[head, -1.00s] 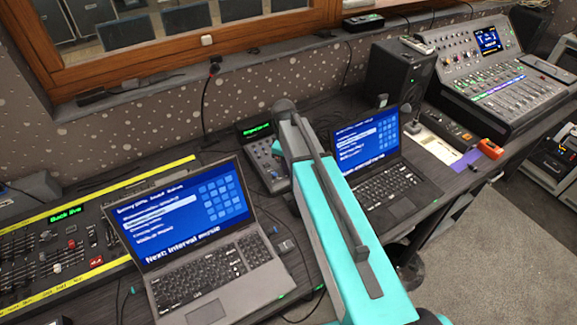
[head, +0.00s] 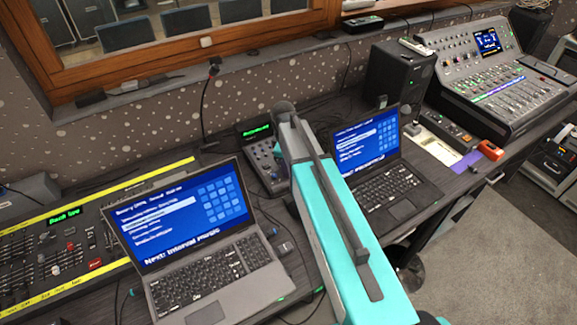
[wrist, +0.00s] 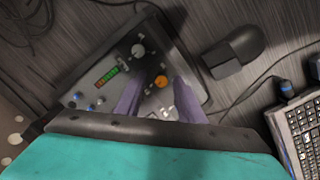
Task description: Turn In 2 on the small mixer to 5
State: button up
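The small mixer (wrist: 108,78) is a dark grey panel in the wrist view. It carries a green, orange and red level meter (wrist: 107,77), a grey knob (wrist: 138,51), an orange knob (wrist: 161,81) and small blue knobs (wrist: 78,97). Labels and settings are too small to read. My gripper (wrist: 158,84) is open over the panel, with its two purple-grey fingers apart. The orange knob shows between the fingertips; I cannot tell whether they touch anything. The fingers hide part of the panel. In the head view my teal arm hides the gripper.
A dark mouse-like object (wrist: 234,52) and a keyboard (wrist: 299,135) lie right of the mixer. In the head view, laptops stand left (head: 205,245) and right (head: 385,170) of my arm. A device with a green display (head: 257,131) sits between them. A large mixer (head: 490,85) stands far right.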

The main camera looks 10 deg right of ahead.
dwell(0.3)
notch_tip(320, 180, up, 14)
jog(key=a+b, duration=0.1)
jog(key=b, duration=0.2)
jog(key=shift+s+f, duration=0.15)
jog(key=shift+s, duration=0.25)
dwell(0.3)
dwell(0.5)
